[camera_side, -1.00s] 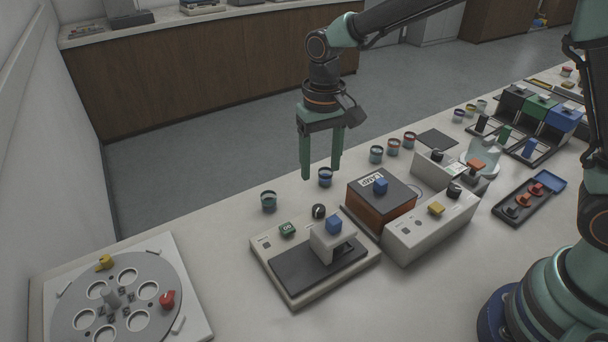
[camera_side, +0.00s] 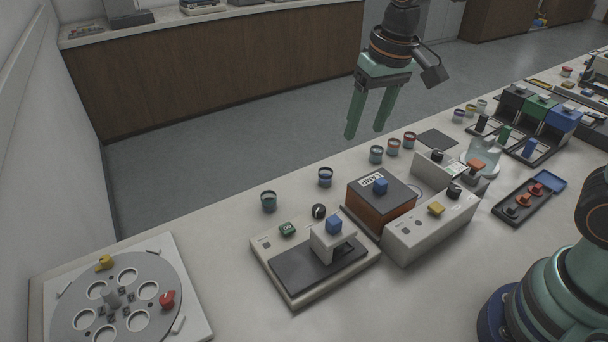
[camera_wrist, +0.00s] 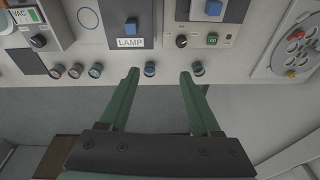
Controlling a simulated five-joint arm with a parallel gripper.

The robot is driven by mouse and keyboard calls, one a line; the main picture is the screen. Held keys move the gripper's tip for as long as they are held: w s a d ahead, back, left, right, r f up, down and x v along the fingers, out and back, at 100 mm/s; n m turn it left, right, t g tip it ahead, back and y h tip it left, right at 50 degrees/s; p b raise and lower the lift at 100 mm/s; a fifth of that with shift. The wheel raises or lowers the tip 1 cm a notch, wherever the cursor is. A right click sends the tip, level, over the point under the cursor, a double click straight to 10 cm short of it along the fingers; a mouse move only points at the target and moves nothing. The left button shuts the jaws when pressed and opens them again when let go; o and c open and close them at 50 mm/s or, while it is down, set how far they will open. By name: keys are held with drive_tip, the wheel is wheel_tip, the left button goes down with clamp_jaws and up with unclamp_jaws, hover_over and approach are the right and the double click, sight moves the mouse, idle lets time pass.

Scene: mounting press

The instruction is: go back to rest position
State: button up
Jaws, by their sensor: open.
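My gripper (camera_side: 366,122) is raised above the far edge of the bench, open, with nothing between its two green fingers. In the wrist view my gripper (camera_wrist: 158,78) also shows open and empty, with the floor and the bench edge behind its fingers. It touches nothing. The arm above it runs out of the top of the side view.
Below stand small cups (camera_side: 325,177), the lamp box (camera_side: 381,205), a press unit (camera_side: 315,262) with a blue knob, and a white switch box (camera_side: 430,226). A round disc (camera_side: 118,300) lies at left. Air around the gripper is clear.

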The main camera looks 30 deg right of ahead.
drive_tip(key=s+d+r+n+t, duration=0.1)
drive_tip(key=s+d+r+t, duration=0.1)
drive_tip(key=s+d, duration=0.5)
drive_tip(key=shift+s+d+r+t, duration=0.35)
drive_tip(key=shift+s+t, duration=0.35)
drive_tip(key=shift+s, duration=0.45)
drive_tip(key=shift+r, duration=0.1)
